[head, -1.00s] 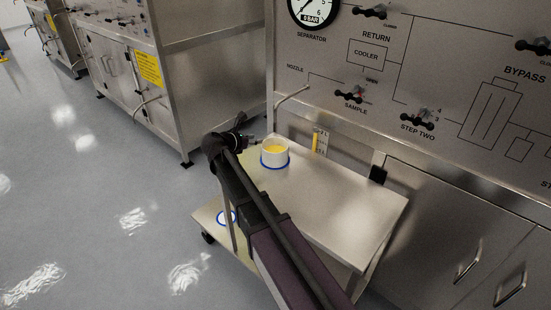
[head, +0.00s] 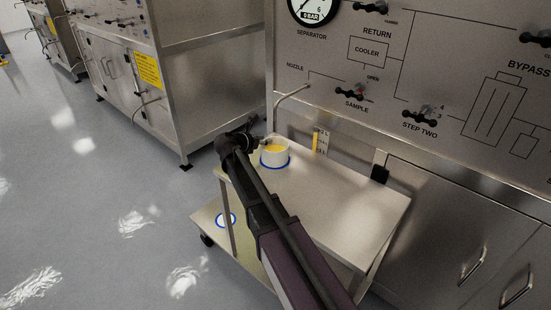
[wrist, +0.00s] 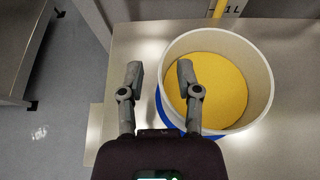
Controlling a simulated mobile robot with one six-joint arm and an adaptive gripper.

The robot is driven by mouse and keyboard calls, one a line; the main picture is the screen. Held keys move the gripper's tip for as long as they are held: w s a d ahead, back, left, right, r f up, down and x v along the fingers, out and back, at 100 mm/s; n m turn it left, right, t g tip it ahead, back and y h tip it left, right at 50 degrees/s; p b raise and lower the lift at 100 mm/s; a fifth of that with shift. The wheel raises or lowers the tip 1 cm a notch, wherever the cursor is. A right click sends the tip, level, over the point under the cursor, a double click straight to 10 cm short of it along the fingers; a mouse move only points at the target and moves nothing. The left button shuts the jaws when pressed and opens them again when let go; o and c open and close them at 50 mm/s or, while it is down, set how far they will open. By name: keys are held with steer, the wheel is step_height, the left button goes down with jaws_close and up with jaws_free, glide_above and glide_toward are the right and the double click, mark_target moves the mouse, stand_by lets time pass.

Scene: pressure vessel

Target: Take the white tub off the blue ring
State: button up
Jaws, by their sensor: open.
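The white tub (head: 274,157) stands upright on the blue ring (head: 287,165) on the cart's upper shelf, with yellow contents inside. The wrist view shows the tub (wrist: 262,62) at the right, and part of the blue ring (wrist: 163,108) at its lower left. My gripper (wrist: 156,72) is open. In that view its right finger overlaps the tub's left wall and rim, and its left finger lies outside the tub. I cannot tell whether either finger touches it. In the head view my gripper (head: 259,141) is at the tub's left side, partly hidden by my arm.
The cart's upper shelf (head: 345,200) is clear to the right. A second blue ring (head: 226,220) lies on the lower shelf. A yellow level gauge (head: 320,142) stands behind the tub. The panel's nozzle (head: 292,94) juts out above the shelf.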

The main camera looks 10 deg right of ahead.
stand_by(0.5)
jaws_close()
steer(key=shift+r, duration=0.2)
steer(key=s+a+r+p, duration=0.2)
steer(key=s+a, duration=0.1)
steer(key=s, duration=0.4)
steer(key=s+a+r+p, duration=0.2)
steer(key=s+p, duration=0.1)
steer(key=s, duration=0.5)
steer(key=shift+a+r, duration=0.35)
steer(key=shift+a, duration=0.05)
stand_by(0.7)
